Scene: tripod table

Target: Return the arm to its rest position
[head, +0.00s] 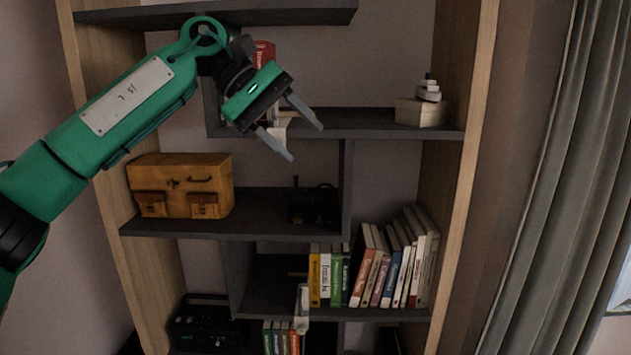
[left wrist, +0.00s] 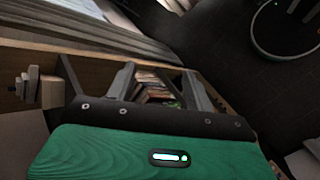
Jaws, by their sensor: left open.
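My left arm comes in from the left in the head view, green with a white label. My left gripper (head: 298,133) is raised in front of the upper part of the bookshelf (head: 375,121). Its two grey fingers are apart, with nothing held between them. It hides part of a red book (head: 264,52) and a pale object (head: 281,124) on the shelf behind. The left wrist view also shows the open left gripper (left wrist: 155,82), with bookshelf and books beyond its fingers. My right gripper is in neither view.
A brown case (head: 182,184) stands on the middle shelf at left. Several books (head: 388,265) stand lower right. A pale box (head: 420,112) with stacked stones sits upper right. A black device (head: 205,325) is at lower left. A grey curtain (head: 545,190) hangs at right.

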